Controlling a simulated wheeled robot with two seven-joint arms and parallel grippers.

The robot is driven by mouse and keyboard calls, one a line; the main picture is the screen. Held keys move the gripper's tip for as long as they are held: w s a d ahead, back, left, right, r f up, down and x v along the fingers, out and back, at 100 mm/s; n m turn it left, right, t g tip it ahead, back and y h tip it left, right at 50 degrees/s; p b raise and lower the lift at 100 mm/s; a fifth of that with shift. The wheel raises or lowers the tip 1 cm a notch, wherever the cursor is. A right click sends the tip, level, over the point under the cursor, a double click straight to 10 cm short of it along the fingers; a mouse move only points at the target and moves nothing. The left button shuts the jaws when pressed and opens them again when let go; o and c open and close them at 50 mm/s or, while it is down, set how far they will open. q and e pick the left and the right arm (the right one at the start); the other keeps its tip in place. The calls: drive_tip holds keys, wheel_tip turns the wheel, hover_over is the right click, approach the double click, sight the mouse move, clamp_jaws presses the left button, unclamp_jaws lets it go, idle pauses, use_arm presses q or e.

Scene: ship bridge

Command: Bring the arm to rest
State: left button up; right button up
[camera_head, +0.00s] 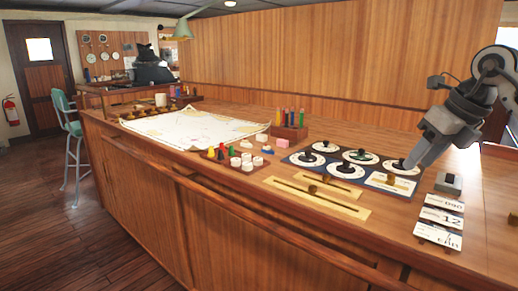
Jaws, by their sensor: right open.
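My right arm comes in from the right edge. Its grey gripper (410,166) points down and left over the wooden counter (470,265), near the right end of the dark dial panel. It is open and I see nothing held in it. The fingertips are close to a dark knob on the panel; I cannot tell whether they touch it. My left gripper is not in view.
Near the gripper are the dial panel (344,171), a small grey box (448,184), number cards (441,218) and brass slider plates (317,196). Further left are a pen holder (289,131), white discs (247,163) and a chart (195,127). The counter's right front is bare.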

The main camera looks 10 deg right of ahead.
drive_tip(key=w+a+f+n+g+y, duration=0.1)
drive_tip(key=a+f+y, duration=0.25)
drive_tip(key=a, duration=0.45)
drive_tip(key=w+a+f+n+y, duration=0.1)
drive_tip(key=a+f+n+y, duration=0.15)
drive_tip(key=a+f, duration=0.4)
drive_tip(key=s+a+f+m+t+y, duration=0.15)
drive_tip(key=a+m+y, duration=0.3)
drive_tip(key=a, duration=0.45)
drive_tip(key=s+a+f+m+t+y, duration=0.1)
drive_tip(key=s+a+m+y, duration=0.2)
drive_tip(key=a+y, duration=0.5)
drive_tip(key=s+d+f+m+t+h, duration=0.15)
drive_tip(key=f+m+t+h, duration=0.4)
drive_tip(key=m, duration=0.65)
drive_tip(key=s+d+f+m+t+h, duration=0.15)
drive_tip(key=f+m+t+h, duration=0.45)
drive_tip(key=m, duration=0.6)
drive_tip(key=s+d+f+m+g+h, duration=0.1)
drive_tip(key=s+f+m+g+h, duration=0.4)
drive_tip(key=s+f, duration=0.8)
drive_tip(key=f+m+g, duration=0.1)
drive_tip(key=m, duration=0.2)
drive_tip(key=shift+f+g, duration=0.35)
drive_tip(key=shift+g, duration=0.05)
